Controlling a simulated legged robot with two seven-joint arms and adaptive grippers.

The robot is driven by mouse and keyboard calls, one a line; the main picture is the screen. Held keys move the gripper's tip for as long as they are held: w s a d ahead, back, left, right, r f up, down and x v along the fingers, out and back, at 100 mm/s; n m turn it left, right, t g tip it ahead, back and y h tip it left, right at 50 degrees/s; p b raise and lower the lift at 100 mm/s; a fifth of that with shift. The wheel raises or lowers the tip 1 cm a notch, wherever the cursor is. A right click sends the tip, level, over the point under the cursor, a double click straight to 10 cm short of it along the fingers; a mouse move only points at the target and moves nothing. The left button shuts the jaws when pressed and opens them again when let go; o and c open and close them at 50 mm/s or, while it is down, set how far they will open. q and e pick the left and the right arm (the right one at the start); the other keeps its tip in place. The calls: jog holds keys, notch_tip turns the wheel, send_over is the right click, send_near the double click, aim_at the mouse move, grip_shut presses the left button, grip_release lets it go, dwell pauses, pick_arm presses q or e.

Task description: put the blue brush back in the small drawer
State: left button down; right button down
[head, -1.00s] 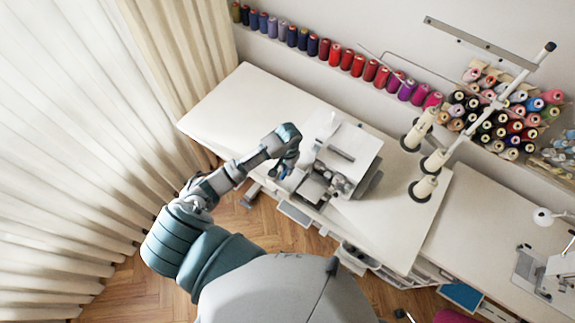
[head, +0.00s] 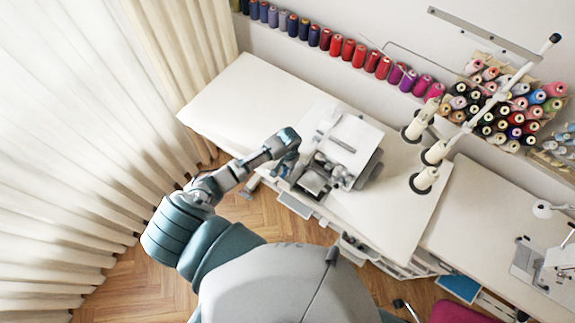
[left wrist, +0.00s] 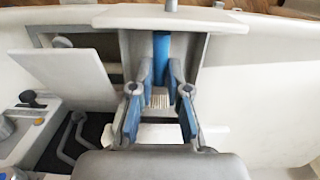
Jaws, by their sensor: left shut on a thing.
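The blue brush (left wrist: 161,48) shows in the left wrist view, its blue handle pointing to the top of the picture and its pale bristles (left wrist: 159,98) toward me. My left gripper (left wrist: 160,82) is shut on it near the bristle end. The brush lies along a narrow, pale, open-topped compartment that looks like the small drawer (left wrist: 196,50), with a knob at its far end. I cannot tell whether the brush touches its floor. In the head view my left gripper (head: 281,168) is small and dark, beside the sewing machine (head: 345,140). My right gripper is out of view.
A pale hinged panel (left wrist: 68,75) and machine parts stand left of the gripper in the wrist view. The white table (head: 225,105) is clear at its left end. A thread stand (head: 436,152) with cones stands on the right. Curtains hang at the left.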

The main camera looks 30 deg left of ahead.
pick_arm(q)
jog(key=shift+a+f+b, duration=0.15)
jog(key=shift+f+b, duration=0.1)
jog(key=shift+f, duration=0.55)
jog(key=shift+a+f+b, duration=0.15)
jog(key=shift+f+b, duration=0.05)
jog(key=shift+f, duration=0.6)
jog(key=shift+d+f, duration=0.1)
jog(key=shift+f, duration=0.2)
jog(key=shift+d, duration=0.1)
jog(key=c, duration=1.1)
grip_release()
jog(key=shift+o, duration=0.2)
jog(key=r, duration=1.1)
jog(key=shift+w+r, duration=0.4)
